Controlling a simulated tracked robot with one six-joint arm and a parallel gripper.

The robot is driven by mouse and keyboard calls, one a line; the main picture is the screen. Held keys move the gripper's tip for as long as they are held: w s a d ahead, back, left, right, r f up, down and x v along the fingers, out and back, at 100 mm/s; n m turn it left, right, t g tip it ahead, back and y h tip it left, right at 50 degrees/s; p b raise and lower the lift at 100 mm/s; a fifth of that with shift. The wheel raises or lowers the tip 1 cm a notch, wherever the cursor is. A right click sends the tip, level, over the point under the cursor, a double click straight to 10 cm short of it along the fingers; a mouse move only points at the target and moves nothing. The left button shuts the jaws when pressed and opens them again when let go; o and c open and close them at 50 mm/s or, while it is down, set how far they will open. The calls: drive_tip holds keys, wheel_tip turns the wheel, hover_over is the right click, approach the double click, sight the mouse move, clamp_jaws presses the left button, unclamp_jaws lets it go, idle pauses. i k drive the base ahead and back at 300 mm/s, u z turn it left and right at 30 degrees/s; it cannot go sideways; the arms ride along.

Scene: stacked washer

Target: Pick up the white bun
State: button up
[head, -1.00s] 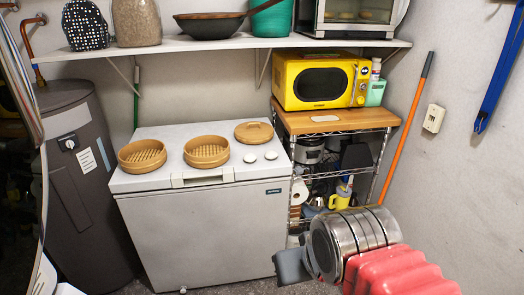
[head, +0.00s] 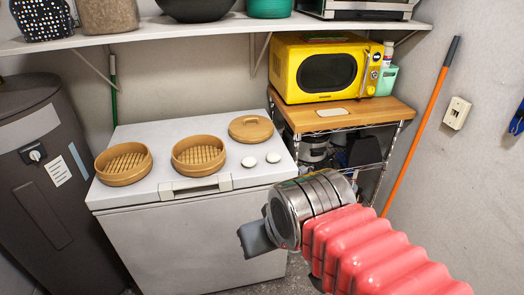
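Two small white buns lie on the right part of the white chest freezer's lid. One bun (head: 249,162) is nearer the steamer baskets, and the other bun (head: 273,157) is just to its right. My gripper (head: 256,238) is in front of the freezer, lower and nearer to me than the buns, and apart from them. Its grey finger part points left. I cannot tell from this angle whether it is open or shut, and no held object shows.
Two open bamboo steamer baskets (head: 123,164) (head: 198,155) and a bamboo lid (head: 251,129) sit on the freezer (head: 143,203). A wire rack with a wooden top (head: 345,115) and yellow microwave (head: 326,67) stands right. A shelf (head: 220,32) hangs above. A dark tank (head: 50,190) stands left.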

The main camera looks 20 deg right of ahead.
sight(272, 156)
drive_tip(key=u, duration=0.1)
drive_tip(key=i, duration=0.85)
drive_tip(key=u, duration=0.15)
